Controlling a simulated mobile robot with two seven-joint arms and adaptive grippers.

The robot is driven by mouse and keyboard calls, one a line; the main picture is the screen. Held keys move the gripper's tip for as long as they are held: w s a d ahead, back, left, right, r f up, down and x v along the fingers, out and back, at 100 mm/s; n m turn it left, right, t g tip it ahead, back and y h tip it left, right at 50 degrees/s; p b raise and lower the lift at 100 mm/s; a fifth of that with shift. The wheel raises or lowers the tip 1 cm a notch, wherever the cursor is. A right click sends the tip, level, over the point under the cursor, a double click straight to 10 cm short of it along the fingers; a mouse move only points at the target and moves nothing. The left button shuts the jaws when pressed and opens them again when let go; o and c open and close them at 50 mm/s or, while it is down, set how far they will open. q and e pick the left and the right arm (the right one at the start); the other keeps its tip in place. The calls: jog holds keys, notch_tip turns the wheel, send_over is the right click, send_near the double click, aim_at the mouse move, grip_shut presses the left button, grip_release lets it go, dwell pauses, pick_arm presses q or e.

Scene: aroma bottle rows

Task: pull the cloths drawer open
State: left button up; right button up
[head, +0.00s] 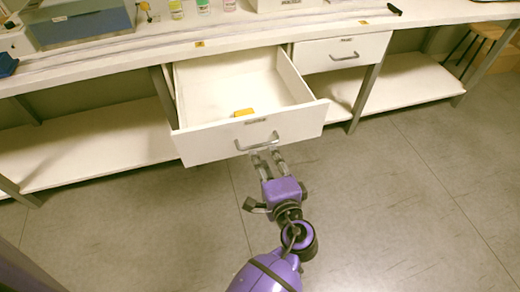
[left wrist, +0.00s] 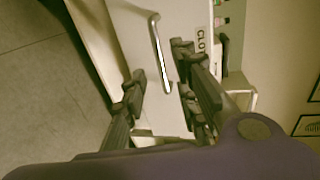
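The cloths drawer (head: 190,146) is a white drawer standing well out from under the bench, with a yellow item (head: 243,112) inside. In the left wrist view its front (left wrist: 130,40) bears a label reading "CLOT" (left wrist: 202,40), partly cut off by my finger. Its grey bar handle (head: 257,142) also shows in the left wrist view (left wrist: 156,42). My left gripper (head: 268,154) is just in front of the handle. In the left wrist view its fingers (left wrist: 160,75) are apart, with the handle showing between them and no finger clearly pressing on it. My right gripper is out of view.
A second drawer (head: 341,54), shut, is to the right. The white bench top (head: 235,40) carries small bottles (head: 203,6) and a blue-grey box (head: 80,20). Low shelves (head: 90,145) and grey legs flank the drawer. The floor (head: 400,220) in front is clear. A stool (head: 485,40) stands at far right.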

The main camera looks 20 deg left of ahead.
pick_arm(q)
jog(key=shift+v, duration=2.3)
